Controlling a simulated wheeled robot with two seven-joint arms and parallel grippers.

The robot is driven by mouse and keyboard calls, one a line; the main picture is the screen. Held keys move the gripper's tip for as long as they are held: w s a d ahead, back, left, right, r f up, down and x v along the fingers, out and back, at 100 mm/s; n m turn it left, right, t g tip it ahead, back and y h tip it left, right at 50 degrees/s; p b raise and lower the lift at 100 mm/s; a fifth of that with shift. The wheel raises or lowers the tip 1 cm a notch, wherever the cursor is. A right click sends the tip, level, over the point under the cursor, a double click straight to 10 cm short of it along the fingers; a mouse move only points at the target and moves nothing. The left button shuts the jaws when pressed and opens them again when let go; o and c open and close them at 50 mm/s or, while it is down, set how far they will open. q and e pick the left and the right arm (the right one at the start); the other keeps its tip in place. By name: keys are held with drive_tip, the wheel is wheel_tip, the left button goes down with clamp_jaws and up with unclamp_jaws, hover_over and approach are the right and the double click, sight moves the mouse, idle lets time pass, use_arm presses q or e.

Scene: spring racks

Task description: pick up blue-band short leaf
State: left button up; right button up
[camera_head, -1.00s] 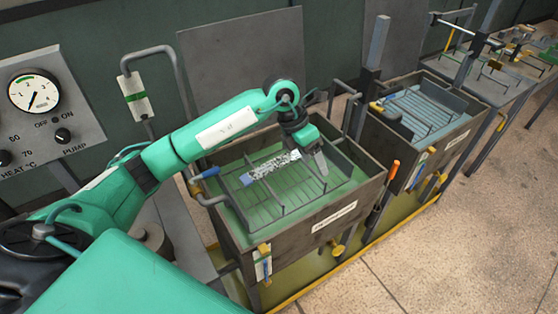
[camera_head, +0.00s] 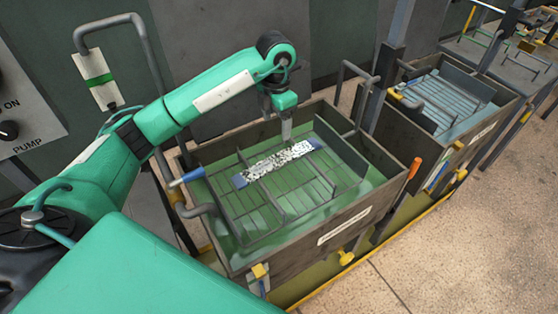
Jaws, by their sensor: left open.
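The blue-band short leaf (camera_head: 277,162) is a speckled silvery strip with blue ends. It lies tilted across the rack (camera_head: 262,207) in the near tank (camera_head: 300,248), which holds green liquid. My left gripper (camera_head: 287,132) points down just behind the leaf, near its middle to right part. The jaws look empty, and no grip on the leaf shows. I cannot tell the exact gap between the fingertips and the leaf. My right gripper is not in view.
The near tank has raised dark walls, rack dividers and a bent pipe (camera_head: 358,75) at the back. A second tank (camera_head: 440,105) with bluish liquid stands to the right. A blue-tipped handle (camera_head: 187,177) sticks out at the left rim. Open floor (camera_head: 470,235) lies to the right.

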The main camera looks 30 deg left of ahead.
use_arm(q)
drive_tip(key=p, duration=0.2)
hover_over(279, 158)
drive_tip(key=f, duration=0.7)
drive_tip(key=shift+s+a+f, duration=0.2)
drive_tip(key=shift+s+f, duration=0.15)
drive_tip(key=shift+f, duration=0.25)
drive_tip(key=shift+w+d+f+p, duration=0.1)
drive_tip(key=shift+d+f+p, duration=0.05)
drive_tip(key=shift+f+p, duration=0.45)
drive_tip(key=f, duration=0.1)
drive_tip(key=f+p, duration=0.1)
drive_tip(key=f, duration=0.1)
drive_tip(key=shift+w+d+f, duration=0.15)
drive_tip(key=shift+w+f, duration=0.05)
drive_tip(key=shift+w, duration=0.1)
drive_tip(key=shift+f+p, duration=0.3)
drive_tip(key=shift+f, duration=0.05)
drive_tip(key=shift+c, duration=0.4)
